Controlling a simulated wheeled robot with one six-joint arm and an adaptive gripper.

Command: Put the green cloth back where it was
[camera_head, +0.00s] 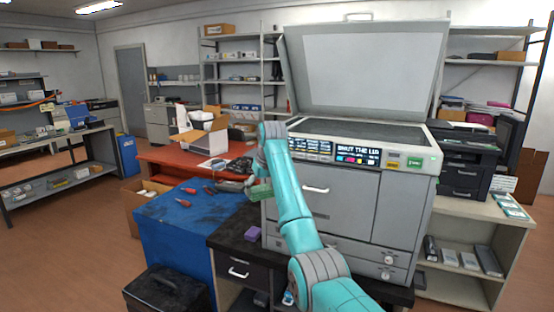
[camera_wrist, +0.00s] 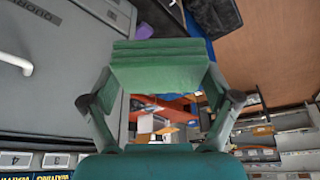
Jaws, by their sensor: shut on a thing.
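The green cloth (camera_wrist: 160,68) looks like a folded, layered block in the wrist view. My gripper (camera_wrist: 160,88) is shut on it, with one finger at each side. In the head view the cloth (camera_head: 260,191) shows as a small green piece at the end of my teal arm. My gripper (camera_head: 254,182) holds it in the air in front of the left side of the large copier (camera_head: 350,215), near the blue-topped bench (camera_head: 180,215). Part of the gripper is hard to make out there.
The copier's lid stands raised. Screwdrivers (camera_head: 186,202) lie on the blue bench. A purple block (camera_head: 252,233) sits on the dark cabinet top beside the copier. An open cardboard box (camera_head: 203,135) stands on the red table (camera_head: 165,157). A black case (camera_head: 168,290) is at the front.

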